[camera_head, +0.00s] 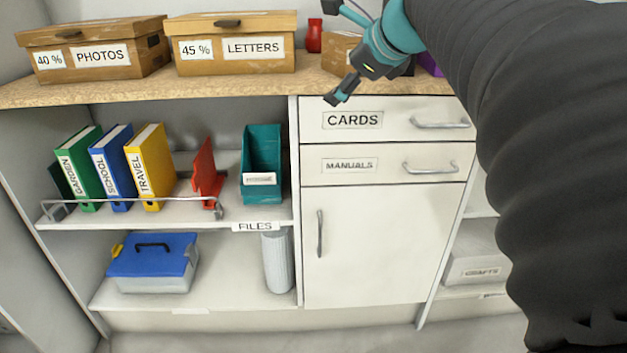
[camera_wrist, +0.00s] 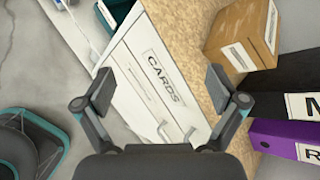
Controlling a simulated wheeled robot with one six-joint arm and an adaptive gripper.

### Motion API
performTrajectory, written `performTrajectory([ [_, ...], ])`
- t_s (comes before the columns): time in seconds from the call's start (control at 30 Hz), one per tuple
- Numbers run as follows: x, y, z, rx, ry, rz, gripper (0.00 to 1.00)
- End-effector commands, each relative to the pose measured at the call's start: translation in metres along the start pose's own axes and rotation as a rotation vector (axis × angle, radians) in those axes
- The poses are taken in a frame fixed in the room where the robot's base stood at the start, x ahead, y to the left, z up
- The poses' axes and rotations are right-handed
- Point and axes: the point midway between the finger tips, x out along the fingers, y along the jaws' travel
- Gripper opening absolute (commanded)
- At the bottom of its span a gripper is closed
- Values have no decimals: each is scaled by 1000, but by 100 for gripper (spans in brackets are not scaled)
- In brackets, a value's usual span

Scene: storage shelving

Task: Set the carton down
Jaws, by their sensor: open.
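The carton (camera_head: 337,55) is a small brown cardboard box on the wooden top of the shelving, partly hidden behind my gripper in the head view. In the wrist view the carton (camera_wrist: 238,32) stands at the upper right, with white labels on its sides. My gripper (camera_wrist: 160,86) is open, with nothing between its fingers. The wrist view shows the carton apart from the fingers, beyond the right one. In the head view my gripper (camera_head: 341,48) is over the front edge of the top, above the CARDS drawer (camera_head: 385,121).
LETTERS (camera_head: 235,65) and PHOTOS (camera_head: 85,70) boxes stand left on the wooden top (camera_head: 180,91), with a red object (camera_head: 314,36) beside them. Black (camera_wrist: 285,98) and purple (camera_wrist: 275,140) binders stand near the carton. The front edge of the top is clear.

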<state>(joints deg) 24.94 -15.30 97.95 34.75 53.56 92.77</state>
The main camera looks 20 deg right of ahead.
Motion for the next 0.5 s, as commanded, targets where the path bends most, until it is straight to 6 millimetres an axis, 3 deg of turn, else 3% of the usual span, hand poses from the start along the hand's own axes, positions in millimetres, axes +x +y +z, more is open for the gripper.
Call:
performTrajectory([
  [0.03,1,29,-2,-141,19,36,95],
  [0.1,3,64,-11,-349,44,84,95],
  [0.27,3,142,-36,-837,71,207,95],
  [0.5,-4,249,-92,-1575,31,405,95],
])
